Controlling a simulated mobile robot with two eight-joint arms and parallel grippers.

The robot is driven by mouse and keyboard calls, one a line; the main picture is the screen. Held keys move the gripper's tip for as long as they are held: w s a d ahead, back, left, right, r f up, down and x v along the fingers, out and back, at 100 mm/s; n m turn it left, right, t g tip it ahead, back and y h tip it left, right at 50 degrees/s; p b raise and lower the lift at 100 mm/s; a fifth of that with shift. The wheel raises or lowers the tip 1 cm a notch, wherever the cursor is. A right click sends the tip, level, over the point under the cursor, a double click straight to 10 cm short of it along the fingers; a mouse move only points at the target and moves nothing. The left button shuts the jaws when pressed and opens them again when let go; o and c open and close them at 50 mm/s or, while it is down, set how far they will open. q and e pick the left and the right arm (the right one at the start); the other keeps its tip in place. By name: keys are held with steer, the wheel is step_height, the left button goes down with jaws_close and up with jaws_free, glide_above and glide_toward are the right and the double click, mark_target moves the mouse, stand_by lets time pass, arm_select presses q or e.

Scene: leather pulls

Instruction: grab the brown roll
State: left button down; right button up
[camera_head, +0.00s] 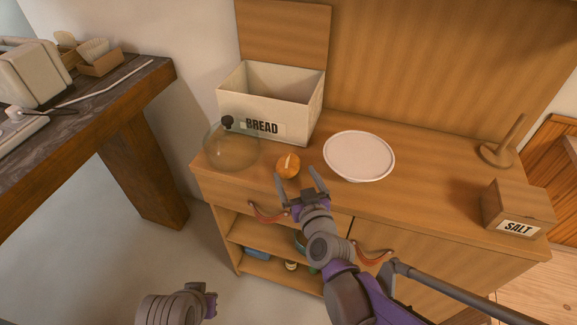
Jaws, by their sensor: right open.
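The brown roll (287,166) is small and round with a pale slash on top. It sits on the wooden cabinet top, in front of the bread box and left of the white plate. My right gripper (298,178) is open, with its two fingers pointing at the roll from the front right. One finger is close beside the roll; I cannot tell whether it touches. My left gripper (211,302) is low at the bottom of the view, away from the cabinet top, and its fingers do not show clearly.
A glass dome (228,150) with a dark knob stands just left of the roll. The open bread box (301,121) is behind. The white plate (359,156) lies right. A salt box (518,207) and a wooden holder (497,154) stand far right. Leather pulls (268,214) hang on the front.

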mark_target(288, 164)
steer(key=shift+f+x, duration=0.2)
steer(key=shift+x, duration=0.95)
steer(key=shift+f+x, duration=0.2)
steer(key=shift+x, duration=0.95)
steer(key=shift+f+x, duration=0.2)
steer(key=shift+x, duration=0.95)
steer(key=shift+s+a, duration=0.1)
steer(key=shift+s, duration=0.1)
steer(key=c, duration=1.1)
steer(key=shift+o, duration=0.2)
steer(key=shift+r, duration=0.15)
